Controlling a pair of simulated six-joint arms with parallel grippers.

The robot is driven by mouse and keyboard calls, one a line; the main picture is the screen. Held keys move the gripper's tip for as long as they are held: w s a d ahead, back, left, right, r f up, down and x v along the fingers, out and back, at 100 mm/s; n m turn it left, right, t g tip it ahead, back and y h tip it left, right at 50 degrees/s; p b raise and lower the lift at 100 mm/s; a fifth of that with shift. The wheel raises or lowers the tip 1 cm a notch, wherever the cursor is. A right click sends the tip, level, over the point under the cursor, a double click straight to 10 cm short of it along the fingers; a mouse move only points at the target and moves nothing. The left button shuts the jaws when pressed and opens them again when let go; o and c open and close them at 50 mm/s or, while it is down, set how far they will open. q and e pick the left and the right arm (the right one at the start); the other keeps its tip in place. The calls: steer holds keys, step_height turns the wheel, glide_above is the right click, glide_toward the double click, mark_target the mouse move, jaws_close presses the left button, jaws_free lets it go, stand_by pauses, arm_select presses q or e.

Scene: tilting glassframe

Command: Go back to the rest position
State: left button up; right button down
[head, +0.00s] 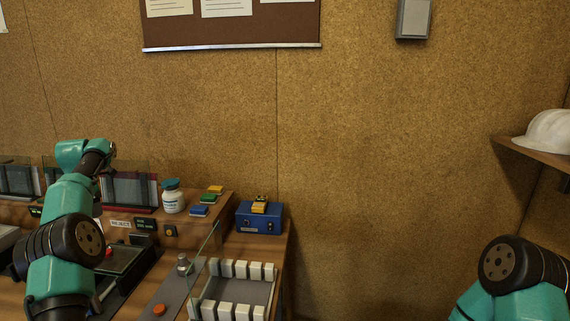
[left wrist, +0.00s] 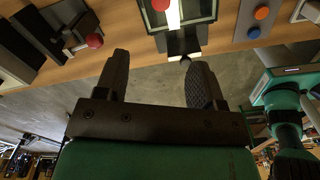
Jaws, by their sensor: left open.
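My left gripper (left wrist: 158,82) is open in the left wrist view, its two dark fingers spread with nothing between them. It hangs over the front edge of the wooden bench (left wrist: 125,45), with floor showing beyond the fingers. In the head view my left arm comes up at the left side, and its gripper cannot be made out there. My right arm shows at the lower right of the head view, but its gripper is out of view.
On the bench are a white bottle (head: 173,197), coloured blocks, a blue box (head: 260,218), a white slotted rack (head: 237,282) beside a clear pane, and an orange button (head: 160,309). Glass panels (head: 131,187) stand behind my left arm. A white helmet (head: 548,133) sits on a right shelf.

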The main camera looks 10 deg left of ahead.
arm_select(q)
step_height(320, 180, down, 12)
steer(key=shift+r, duration=0.15)
stand_by(0.5)
steer(key=shift+c, duration=0.2)
steer(key=c, duration=0.3)
steer(key=shift+r+m, duration=0.25)
steer(key=shift+m, duration=0.55)
steer(key=c, duration=0.3)
steer(key=m, duration=0.2)
steer(key=r+m, duration=0.1)
steer(key=m, duration=0.2)
steer(key=shift+r+y, duration=0.2)
steer(key=shift+y, duration=0.2)
jaws_close()
step_height(320, 180, up, 2)
steer(key=m, duration=0.6)
steer(key=shift+w+d+m+t+y, duration=0.1)
steer(key=shift+d+m+t+y, duration=0.05)
steer(key=shift+m+t+y, duration=0.2)
steer(key=m, duration=0.2)
steer(key=r+m, duration=0.1)
steer(key=m, duration=0.3)
steer(key=shift+r+t+y, duration=0.25)
steer(key=shift+y, duration=0.1)
